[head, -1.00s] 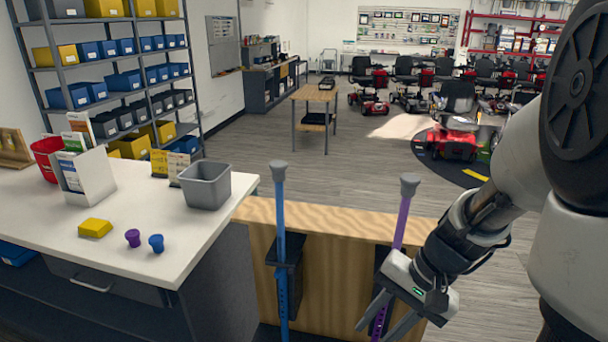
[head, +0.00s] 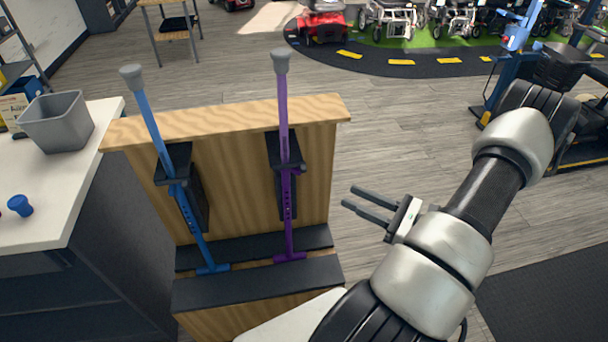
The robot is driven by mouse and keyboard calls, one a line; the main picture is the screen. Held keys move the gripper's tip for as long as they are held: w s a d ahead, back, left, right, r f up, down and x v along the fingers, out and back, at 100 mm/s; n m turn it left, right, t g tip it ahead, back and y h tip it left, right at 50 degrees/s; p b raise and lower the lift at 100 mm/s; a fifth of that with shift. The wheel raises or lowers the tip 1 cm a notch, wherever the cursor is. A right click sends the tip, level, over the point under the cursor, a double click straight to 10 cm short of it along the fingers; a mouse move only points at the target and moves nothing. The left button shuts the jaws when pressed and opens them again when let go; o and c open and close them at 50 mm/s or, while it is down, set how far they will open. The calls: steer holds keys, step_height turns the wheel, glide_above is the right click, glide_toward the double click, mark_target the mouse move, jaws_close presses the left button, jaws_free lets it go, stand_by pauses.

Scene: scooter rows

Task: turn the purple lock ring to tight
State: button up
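A purple cane (head: 285,150) stands upright in a black holder on a wooden stand, with a grey tip at the top and a purple foot on the black ledge. Its purple lock ring (head: 296,169) shows as a small purple part at the holder; its setting is too small to tell. A blue cane (head: 152,120) stands tilted in the holder to the left. My gripper (head: 348,197) is open and empty, to the right of the purple cane and apart from it, fingers pointing left.
The wooden stand (head: 240,114) holds both canes. At left, a white counter (head: 85,175) carries a grey bin (head: 58,122) and a blue knob-shaped piece (head: 20,205). Scooters stand at the back.

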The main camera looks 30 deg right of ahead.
steer(key=x, duration=1.6)
steer(key=shift+p, duration=0.4)
steer(key=shift+s, duration=0.1)
jaws_close()
